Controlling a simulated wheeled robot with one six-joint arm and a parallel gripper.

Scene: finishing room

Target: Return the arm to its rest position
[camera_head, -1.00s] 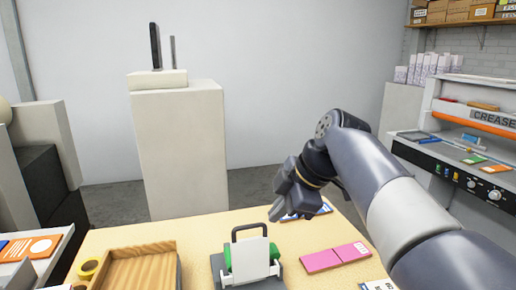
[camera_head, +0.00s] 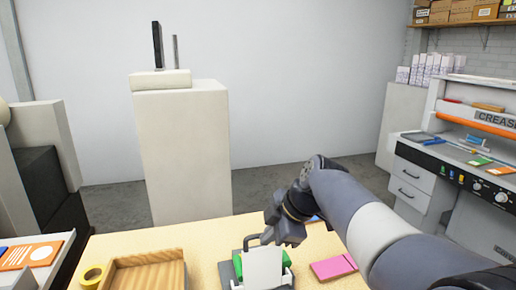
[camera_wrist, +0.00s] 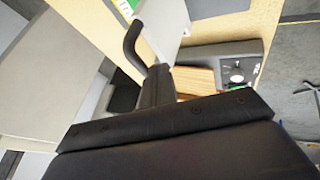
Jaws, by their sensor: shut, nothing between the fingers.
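My arm reaches in from the right over the table in the head view. My gripper (camera_head: 272,232) is shut and empty, pointing down behind the small device (camera_head: 282,277) with the black handle. The device holds a white card (camera_head: 263,267) and has green parts at its sides. I cannot tell from the head view whether my gripper touches the handle. In the wrist view a dark curved bar (camera_wrist: 133,45) shows close by, beside a white sheet.
On the table are a wooden tray (camera_head: 146,262), a yellow tape roll (camera_head: 92,274) and a pink pad (camera_head: 333,267). A pale pedestal (camera_head: 183,155) stands behind. The creasing machine (camera_head: 460,160) is at the right. The space above the table's left half is clear.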

